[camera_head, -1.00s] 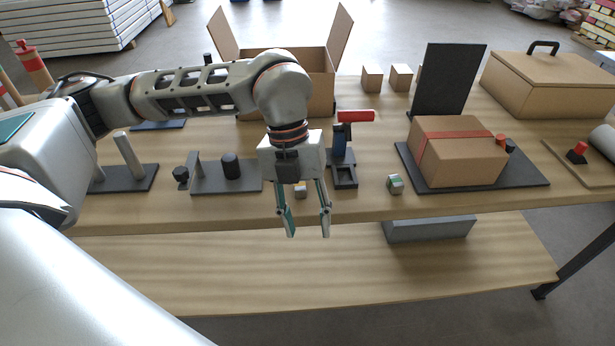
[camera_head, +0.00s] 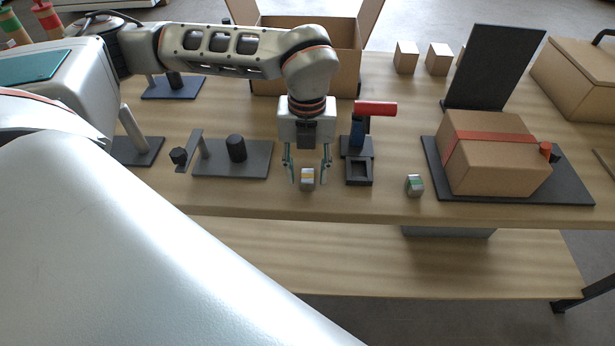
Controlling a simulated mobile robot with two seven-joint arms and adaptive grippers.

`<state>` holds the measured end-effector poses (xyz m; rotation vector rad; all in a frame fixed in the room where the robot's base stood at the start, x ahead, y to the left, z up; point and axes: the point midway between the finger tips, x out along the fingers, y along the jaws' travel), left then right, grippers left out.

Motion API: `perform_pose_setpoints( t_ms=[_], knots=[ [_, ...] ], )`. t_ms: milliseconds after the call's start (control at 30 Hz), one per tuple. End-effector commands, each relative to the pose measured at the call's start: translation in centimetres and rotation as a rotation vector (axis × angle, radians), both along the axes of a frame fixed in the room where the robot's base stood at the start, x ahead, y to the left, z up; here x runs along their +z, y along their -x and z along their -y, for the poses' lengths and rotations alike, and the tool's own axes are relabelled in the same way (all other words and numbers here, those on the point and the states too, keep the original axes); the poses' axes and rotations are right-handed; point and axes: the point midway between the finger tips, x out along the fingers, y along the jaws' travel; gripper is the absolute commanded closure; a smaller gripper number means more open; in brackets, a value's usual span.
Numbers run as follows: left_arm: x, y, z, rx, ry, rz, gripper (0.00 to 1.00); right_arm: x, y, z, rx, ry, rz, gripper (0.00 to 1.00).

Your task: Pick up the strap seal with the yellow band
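The strap seal with the yellow band (camera_head: 307,181) is a small metallic block on the table near its front edge. My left gripper (camera_head: 309,177) points down, open, with one finger on each side of the seal in the picture. I cannot tell whether the fingers touch it or how high the tips are above the table. A similar small seal with a green band (camera_head: 414,185) stands to the right, apart from the gripper. My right gripper is not in view.
A dark stand with a red-handled tool (camera_head: 374,108) is close to the right of the gripper. A dark fixture plate (camera_head: 255,166) lies to the left. A strapped cardboard box (camera_head: 490,165) sits on a dark board at right. An open carton is behind the arm.

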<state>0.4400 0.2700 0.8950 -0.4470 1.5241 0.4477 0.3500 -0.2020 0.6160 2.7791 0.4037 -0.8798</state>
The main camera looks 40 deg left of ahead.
Motion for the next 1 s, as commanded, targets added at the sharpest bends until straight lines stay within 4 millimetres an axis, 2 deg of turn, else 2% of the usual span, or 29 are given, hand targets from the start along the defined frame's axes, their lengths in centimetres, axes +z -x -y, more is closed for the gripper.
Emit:
perform_pose_setpoints(
  t_ms=[100, 333, 367, 500, 867, 1000],
  knots=[
    [-1.01, 0.04, 0.01, 0.0, 0.0, -0.002, 0.61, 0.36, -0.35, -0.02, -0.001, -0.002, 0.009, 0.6],
    [-1.16, 0.01, 0.03, -0.001, 0.001, -0.001, 0.61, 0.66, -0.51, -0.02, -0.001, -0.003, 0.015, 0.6],
    [-1.15, 0.01, 0.03, -0.001, 0.001, -0.001, 0.64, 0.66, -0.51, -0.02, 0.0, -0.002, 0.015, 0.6],
    [-1.14, 0.01, 0.03, -0.001, 0.001, -0.001, 1.0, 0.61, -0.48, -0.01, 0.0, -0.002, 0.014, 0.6],
    [-1.02, -0.02, 0.02, -0.001, 0.0, 0.0, 1.0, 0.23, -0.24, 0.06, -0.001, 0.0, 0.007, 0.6],
    [-0.3, -0.08, 0.03, 0.0, 0.001, 0.002, 1.0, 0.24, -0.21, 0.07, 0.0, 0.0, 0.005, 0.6]
  ],
)
